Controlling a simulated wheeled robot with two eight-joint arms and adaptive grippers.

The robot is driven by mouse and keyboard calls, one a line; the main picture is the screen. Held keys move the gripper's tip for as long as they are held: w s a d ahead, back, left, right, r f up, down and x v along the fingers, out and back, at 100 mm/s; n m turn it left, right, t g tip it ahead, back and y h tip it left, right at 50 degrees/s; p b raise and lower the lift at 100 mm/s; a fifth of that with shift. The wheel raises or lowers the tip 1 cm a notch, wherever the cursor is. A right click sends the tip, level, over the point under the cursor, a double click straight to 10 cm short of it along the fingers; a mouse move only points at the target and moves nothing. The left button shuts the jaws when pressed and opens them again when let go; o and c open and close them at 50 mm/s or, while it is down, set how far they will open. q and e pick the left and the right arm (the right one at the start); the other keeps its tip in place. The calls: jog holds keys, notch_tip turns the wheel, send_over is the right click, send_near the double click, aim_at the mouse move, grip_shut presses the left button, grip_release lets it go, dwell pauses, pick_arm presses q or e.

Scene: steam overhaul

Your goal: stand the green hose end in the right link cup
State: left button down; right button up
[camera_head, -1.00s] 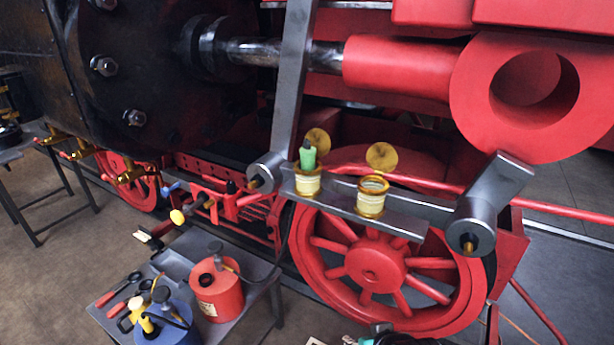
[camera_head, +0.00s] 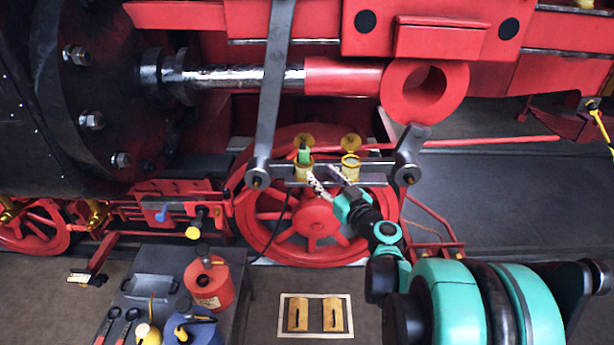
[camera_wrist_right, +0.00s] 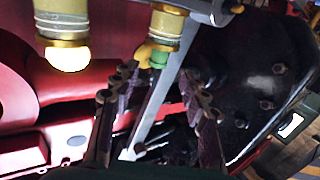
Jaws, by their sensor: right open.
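The green hose end (camera_head: 304,156) stands in the left of the two brass-rimmed cups, the left link cup (camera_head: 302,172). It also shows in the right wrist view (camera_wrist_right: 159,58). The right link cup (camera_head: 351,170) looks empty, with its round brass lid tipped up behind it. It shows in the right wrist view (camera_wrist_right: 62,28) too. My right gripper (camera_head: 328,177) is in front of the cups, its fingers apart. In the right wrist view its open fingers (camera_wrist_right: 160,100) have nothing between them, and the green end is just beyond. My left gripper is out of view.
The grey link bar (camera_head: 330,182) carries the cups in front of a red spoked wheel (camera_head: 312,222). A steel rod (camera_head: 275,80) rises beside the left cup. A low table with a red can (camera_head: 208,285) and blue can (camera_head: 192,328) stands lower left.

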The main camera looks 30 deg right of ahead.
aim_at(307, 159)
jog(key=w+b, duration=0.1)
jog(key=w, duration=0.8)
jog(key=shift+d+f, duration=0.1)
jog(key=shift+d, duration=0.05)
grip_shut()
jog(key=shift+r+p, duration=2.95)
jog(key=shift+r, duration=1.15)
